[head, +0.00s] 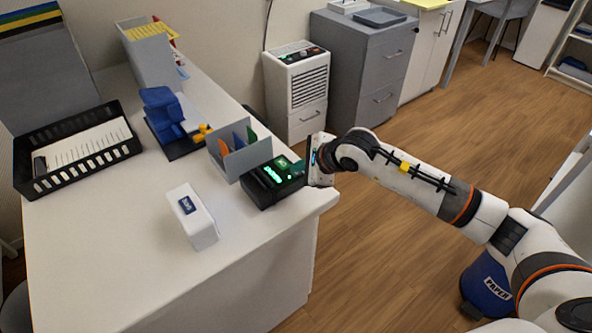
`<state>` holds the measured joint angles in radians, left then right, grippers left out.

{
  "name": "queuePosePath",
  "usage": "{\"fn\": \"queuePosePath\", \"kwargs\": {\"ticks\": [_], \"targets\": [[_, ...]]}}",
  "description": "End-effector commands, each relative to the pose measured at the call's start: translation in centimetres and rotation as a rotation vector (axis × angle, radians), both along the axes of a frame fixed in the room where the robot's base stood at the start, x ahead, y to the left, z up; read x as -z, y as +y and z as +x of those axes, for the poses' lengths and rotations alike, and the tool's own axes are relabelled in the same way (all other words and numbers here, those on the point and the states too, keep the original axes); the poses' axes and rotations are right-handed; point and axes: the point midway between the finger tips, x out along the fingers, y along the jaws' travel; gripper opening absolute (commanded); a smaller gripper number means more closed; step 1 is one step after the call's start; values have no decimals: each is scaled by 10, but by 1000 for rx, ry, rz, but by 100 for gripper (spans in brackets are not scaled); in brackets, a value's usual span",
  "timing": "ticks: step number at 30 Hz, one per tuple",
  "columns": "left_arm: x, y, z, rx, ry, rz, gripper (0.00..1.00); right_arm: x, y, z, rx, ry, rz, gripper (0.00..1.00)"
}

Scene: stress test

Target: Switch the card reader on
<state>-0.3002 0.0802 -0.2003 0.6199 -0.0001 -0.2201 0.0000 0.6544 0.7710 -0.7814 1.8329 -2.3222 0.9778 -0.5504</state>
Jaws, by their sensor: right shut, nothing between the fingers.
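The card reader (268,187) is a black box with glowing green marks on its top. It sits near the right edge of the white counter. My right gripper (309,168) is shut and empty at the right side of the reader. It is very close to that side; I cannot tell whether it touches. The gripper's body hides its fingertips and part of the reader's right side. My left gripper is not in view.
A grey holder with coloured cards (240,158) stands right behind the reader. A white box (192,216) stands to its front left. The counter's front is clear.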

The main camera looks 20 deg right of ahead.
Motion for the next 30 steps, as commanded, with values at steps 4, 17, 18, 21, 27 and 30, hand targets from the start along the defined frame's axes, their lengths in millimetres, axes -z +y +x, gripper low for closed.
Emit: {"fn": "queuePosePath", "kwargs": {"ticks": [4,17,18,21,27,30], "targets": [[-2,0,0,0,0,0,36,-8,0,0,0,-1,-1,0],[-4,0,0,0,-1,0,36,-13,0,0,0,-1,1,0],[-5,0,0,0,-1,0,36,-15,0,0,0,-1,1,0],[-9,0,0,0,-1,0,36,-24,0,0,0,-1,1,0],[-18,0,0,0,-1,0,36,-45,0,1,1,-3,1,0],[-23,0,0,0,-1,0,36,-55,0,0,1,-2,1,0]]}}
